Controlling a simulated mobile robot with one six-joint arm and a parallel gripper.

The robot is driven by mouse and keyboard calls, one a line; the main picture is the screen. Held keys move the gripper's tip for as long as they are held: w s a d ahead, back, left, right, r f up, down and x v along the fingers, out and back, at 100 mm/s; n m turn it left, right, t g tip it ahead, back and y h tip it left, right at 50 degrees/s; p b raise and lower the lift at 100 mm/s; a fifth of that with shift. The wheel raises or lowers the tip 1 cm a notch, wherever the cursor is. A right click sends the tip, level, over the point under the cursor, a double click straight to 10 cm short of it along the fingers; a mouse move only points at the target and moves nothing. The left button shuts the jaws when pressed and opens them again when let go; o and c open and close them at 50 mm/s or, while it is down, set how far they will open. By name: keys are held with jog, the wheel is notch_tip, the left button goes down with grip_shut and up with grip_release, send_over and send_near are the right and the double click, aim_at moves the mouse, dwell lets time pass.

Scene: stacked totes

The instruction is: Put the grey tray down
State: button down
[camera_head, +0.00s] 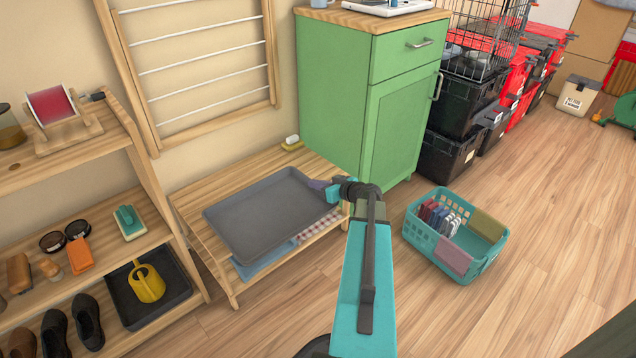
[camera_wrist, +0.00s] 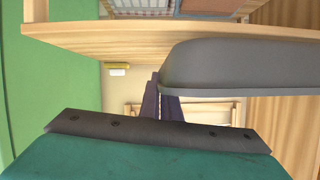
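The grey tray (camera_head: 268,215) is a shallow, empty rectangular tray, roughly level over the low wooden bench (camera_head: 190,192). My gripper (camera_head: 322,187) is at the tray's right corner, shut on its rim. In the wrist view, the purple fingers of my gripper (camera_wrist: 161,100) are close together at the end of the grey tray (camera_wrist: 240,70). That view looks upside down, with the bench board (camera_wrist: 100,42) above the tray in the picture. I cannot tell whether the tray touches the board. Much of the bench top is hidden by the tray.
A blue folded cloth (camera_head: 262,262) and a checked cloth (camera_head: 318,226) show below the tray. A yellow-and-white brush (camera_head: 292,143) lies at the bench's back corner. A green cabinet (camera_head: 340,95) stands behind, a shoe shelf (camera_head: 130,250) at left, a teal basket (camera_head: 456,235) at right.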

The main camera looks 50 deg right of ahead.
jog(key=shift+w+d+f+b, duration=0.15)
jog(key=shift+w+d+b, duration=0.1)
jog(key=shift+w+d, duration=0.9)
jog(key=shift+w+d+f+b, duration=0.15)
jog(key=shift+w+d+b, duration=0.1)
jog(key=shift+w+d, duration=0.8)
jog(key=shift+s+d, duration=0.15)
jog(key=shift+w+d, duration=0.25)
jog(key=shift+d, duration=0.05)
jog(key=shift+f+b, duration=0.85)
jog(key=shift+f, duration=1.1)
jog(key=c, duration=2)
grip_release()
jog(key=shift+r, duration=0.2)
